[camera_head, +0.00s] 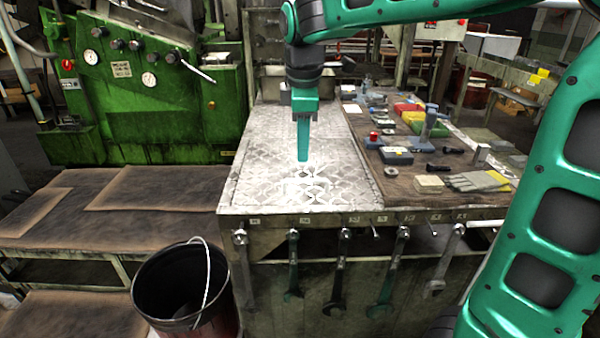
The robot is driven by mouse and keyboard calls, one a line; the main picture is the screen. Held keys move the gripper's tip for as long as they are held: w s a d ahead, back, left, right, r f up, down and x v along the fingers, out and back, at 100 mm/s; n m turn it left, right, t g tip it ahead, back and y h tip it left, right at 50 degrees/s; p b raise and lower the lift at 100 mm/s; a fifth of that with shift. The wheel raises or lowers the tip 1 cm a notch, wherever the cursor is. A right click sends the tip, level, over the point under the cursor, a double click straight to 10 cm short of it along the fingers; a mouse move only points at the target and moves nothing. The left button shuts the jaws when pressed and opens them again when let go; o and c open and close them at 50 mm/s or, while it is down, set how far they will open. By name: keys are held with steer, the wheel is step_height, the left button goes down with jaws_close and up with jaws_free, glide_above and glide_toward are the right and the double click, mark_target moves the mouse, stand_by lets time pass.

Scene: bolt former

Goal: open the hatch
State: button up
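My gripper (303,158) points straight down over a metal-topped bench. Its fingers show as one narrow green strip, so I cannot see a gap between them. The bench top on this side is a worn diamond-tread plate (262,165) lying flat and level. A bright patch of glare lies on the plate just below and in front of the fingertips. I cannot clearly make out a handle or hinge, nor tell for certain that this plate is the hatch. Whether the fingertips touch the plate is unclear.
To the right, a wooden board (372,163) carries small tools, boxes and gloves (477,181). Several wrenches (340,272) hang along the bench front. A black bucket (183,284) stands at front left. A green machine (150,80) with gauges and a lever stands behind left.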

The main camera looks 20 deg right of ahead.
mark_target(302, 180)
steer(key=f, duration=0.3)
steer(key=w+f, duration=0.1)
steer(key=f, duration=0.4)
steer(key=shift+w+d+f, duration=0.3)
steer(key=shift+w, duration=0.05)
jaws_close()
